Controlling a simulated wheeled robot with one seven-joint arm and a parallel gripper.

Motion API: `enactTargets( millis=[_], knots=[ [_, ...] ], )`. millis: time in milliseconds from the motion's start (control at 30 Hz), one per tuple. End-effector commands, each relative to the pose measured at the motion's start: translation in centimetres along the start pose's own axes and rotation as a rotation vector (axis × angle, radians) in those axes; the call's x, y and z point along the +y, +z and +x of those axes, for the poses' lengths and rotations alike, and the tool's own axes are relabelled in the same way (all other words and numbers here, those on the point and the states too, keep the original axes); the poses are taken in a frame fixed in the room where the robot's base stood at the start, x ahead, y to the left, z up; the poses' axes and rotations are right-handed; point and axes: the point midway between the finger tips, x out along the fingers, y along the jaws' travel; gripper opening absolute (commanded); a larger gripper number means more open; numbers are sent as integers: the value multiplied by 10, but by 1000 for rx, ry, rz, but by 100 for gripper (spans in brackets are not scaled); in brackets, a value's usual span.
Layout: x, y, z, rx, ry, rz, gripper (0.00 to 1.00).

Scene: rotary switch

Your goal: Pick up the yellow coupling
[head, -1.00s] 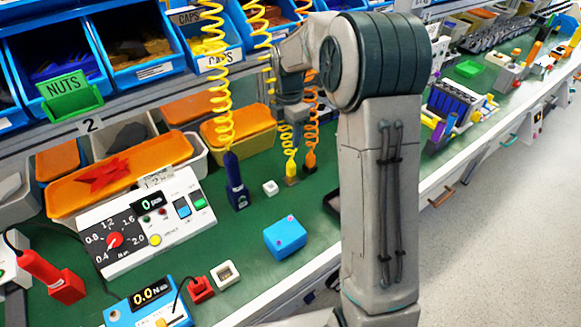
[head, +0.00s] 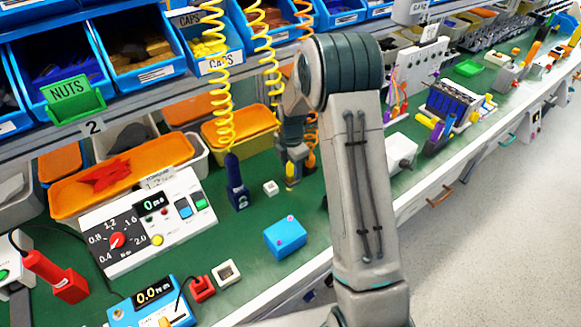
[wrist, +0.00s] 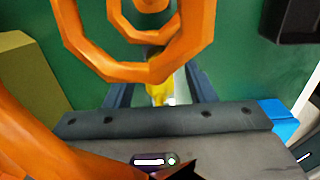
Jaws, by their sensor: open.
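A yellow piece, which looks like the coupling (head: 291,173), stands low over the green bench behind the small white cube. In the wrist view the yellow coupling (wrist: 158,92) shows between the two dark fingers of my gripper (wrist: 160,95), partly hidden by an orange coil. My gripper (head: 292,158) is open and points down at it, with a finger on each side. I cannot tell whether the fingers touch it.
An orange coiled hose (wrist: 140,70) hangs close across the wrist view. A yellow coil with a dark blue tool (head: 236,185) hangs left of my gripper. A white cube (head: 270,187) and a blue block (head: 285,237) are nearby. Orange-topped bins (head: 240,125) stand behind.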

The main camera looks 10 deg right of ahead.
Motion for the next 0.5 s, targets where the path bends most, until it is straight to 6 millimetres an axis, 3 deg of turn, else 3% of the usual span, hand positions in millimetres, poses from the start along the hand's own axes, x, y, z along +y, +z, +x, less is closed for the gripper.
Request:
enactTargets(
  millis=[233,400,500],
  knots=[
    [0,0,2,0,0,0,50],
    [0,0,2,0,0,0,3],
    [0,0,1,0,1,0,0]
  ],
)
